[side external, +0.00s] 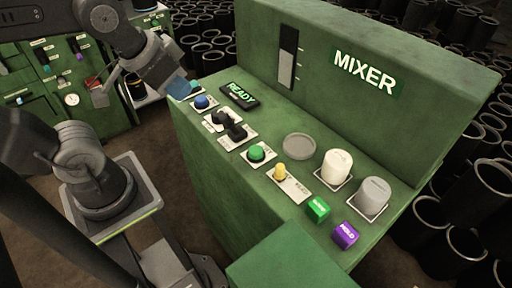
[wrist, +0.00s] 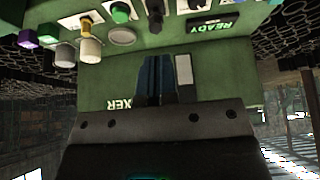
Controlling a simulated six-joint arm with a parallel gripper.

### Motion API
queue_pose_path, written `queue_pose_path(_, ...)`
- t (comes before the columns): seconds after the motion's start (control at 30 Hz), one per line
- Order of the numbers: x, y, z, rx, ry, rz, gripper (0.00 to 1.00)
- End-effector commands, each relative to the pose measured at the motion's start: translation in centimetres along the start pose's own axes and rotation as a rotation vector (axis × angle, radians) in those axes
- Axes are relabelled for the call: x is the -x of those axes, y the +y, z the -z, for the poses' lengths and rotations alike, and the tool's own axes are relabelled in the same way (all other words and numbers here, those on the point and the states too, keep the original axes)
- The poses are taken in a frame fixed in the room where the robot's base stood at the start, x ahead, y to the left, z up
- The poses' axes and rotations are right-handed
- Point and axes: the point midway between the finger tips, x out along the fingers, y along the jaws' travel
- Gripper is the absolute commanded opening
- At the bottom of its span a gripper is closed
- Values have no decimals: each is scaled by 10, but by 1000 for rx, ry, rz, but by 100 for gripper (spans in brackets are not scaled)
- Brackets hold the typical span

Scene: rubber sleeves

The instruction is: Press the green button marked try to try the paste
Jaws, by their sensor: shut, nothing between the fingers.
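A round green button (side external: 256,153) stands on a pale plate on the mixer panel; its label is too small to read surely. A round green button also shows at the top of the wrist view (wrist: 120,11). My gripper (side external: 181,88) is above the panel's far left end, near a blue button (side external: 201,102) and apart from the green button. In the wrist view my gripper's blue fingers (wrist: 157,75) are together and empty. A display (side external: 240,94) reads READY.
Between my gripper and the green button stand black knobs (side external: 228,124). Beyond it are a yellow lever (side external: 279,172), a white cylinder (side external: 337,164), a grey cylinder (side external: 373,195), a green block (side external: 318,208) and a purple block (side external: 345,235). The tall MIXER housing (side external: 420,105) rises behind.

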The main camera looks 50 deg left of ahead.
Motion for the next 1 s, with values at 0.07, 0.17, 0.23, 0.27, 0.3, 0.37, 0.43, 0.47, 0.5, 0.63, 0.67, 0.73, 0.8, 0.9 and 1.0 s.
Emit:
queue_pose_path(0.07, 0, 0, 0, 0, 0, 0, 0)
queue_pose_path(0.17, 0, 0, 0, 0, 0, 0, 0)
queue_pose_path(0.23, 0, 0, 0, 0, 0, 0, 0)
queue_pose_path(0.27, 0, 0, 0, 0, 0, 0, 0)
queue_pose_path(0.3, 0, 0, 0, 0, 0, 0, 0)
queue_pose_path(0.37, 0, 0, 0, 0, 0, 0, 0)
queue_pose_path(0.43, 0, 0, 0, 0, 0, 0, 0)
queue_pose_path(0.47, 0, 0, 0, 0, 0, 0, 0)
queue_pose_path(0.5, 0, 0, 0, 0, 0, 0, 0)
queue_pose_path(0.63, 0, 0, 0, 0, 0, 0, 0)
queue_pose_path(0.67, 0, 0, 0, 0, 0, 0, 0)
queue_pose_path(0.73, 0, 0, 0, 0, 0, 0, 0)
queue_pose_path(0.8, -1, 0, 1, -6, -1, 4, 0)
queue_pose_path(0.9, -6, 0, 5, -41, -2, 28, 0)
queue_pose_path(1.0, -16, 3, 14, -117, 5, 74, 0)
